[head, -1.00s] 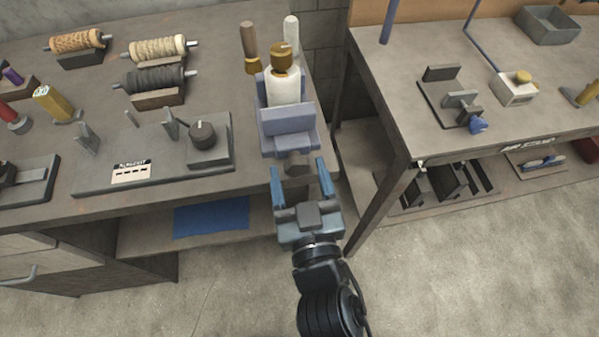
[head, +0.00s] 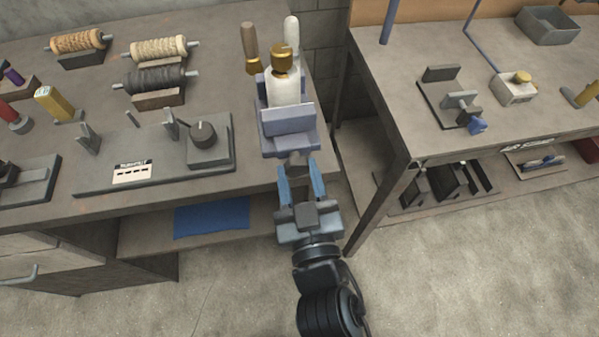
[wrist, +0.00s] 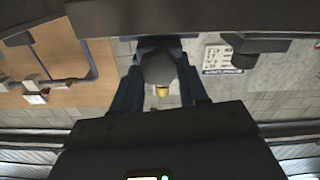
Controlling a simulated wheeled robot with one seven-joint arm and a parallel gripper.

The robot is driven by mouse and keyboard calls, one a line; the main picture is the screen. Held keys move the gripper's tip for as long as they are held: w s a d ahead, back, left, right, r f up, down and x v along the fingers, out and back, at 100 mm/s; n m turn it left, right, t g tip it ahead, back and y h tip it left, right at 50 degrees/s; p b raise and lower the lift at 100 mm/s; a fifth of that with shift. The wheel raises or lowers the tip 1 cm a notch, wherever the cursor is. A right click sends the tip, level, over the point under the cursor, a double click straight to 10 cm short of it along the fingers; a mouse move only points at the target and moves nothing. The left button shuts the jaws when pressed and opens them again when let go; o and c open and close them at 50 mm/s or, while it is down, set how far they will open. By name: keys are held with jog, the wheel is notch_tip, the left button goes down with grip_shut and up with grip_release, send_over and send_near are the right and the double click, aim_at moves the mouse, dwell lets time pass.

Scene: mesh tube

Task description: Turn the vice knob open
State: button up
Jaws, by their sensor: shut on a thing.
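The blue-grey vice (head: 290,145) sits at the right front edge of the left bench, with a white bottle (head: 285,92) with a gold cap between its jaws. The dark vice knob (head: 296,160) sticks out from its front side. My gripper (head: 301,182) is at the knob, its two blue fingers closed in on either side of it. In the wrist view the rounded grey knob (wrist: 158,68) shows between the fingers. The knob's turn angle cannot be told.
A plate with a black dial (head: 203,135) lies left of the vice. Wound rollers (head: 158,50) and two wood-and-white-handled tools stand behind. A second bench (head: 480,60) stands to the right across a gap. The floor in front is clear.

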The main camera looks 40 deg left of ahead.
jog(key=n+p, duration=0.1)
jog(key=n, duration=0.2)
jog(key=n+p, duration=0.1)
jog(key=n, duration=0.2)
jog(key=shift+s+n, duration=0.1)
jog(key=shift+n, duration=0.2)
jog(key=n, duration=0.3)
jog(key=n+p, duration=0.1)
jog(key=n, duration=0.2)
jog(key=shift+s+a+f+n, duration=0.1)
jog(key=shift+f+n, duration=0.1)
jog(key=shift+n, duration=0.2)
jog(key=o, duration=1)
jog(key=shift+o, duration=0.3)
jog(key=shift+f, duration=0.15)
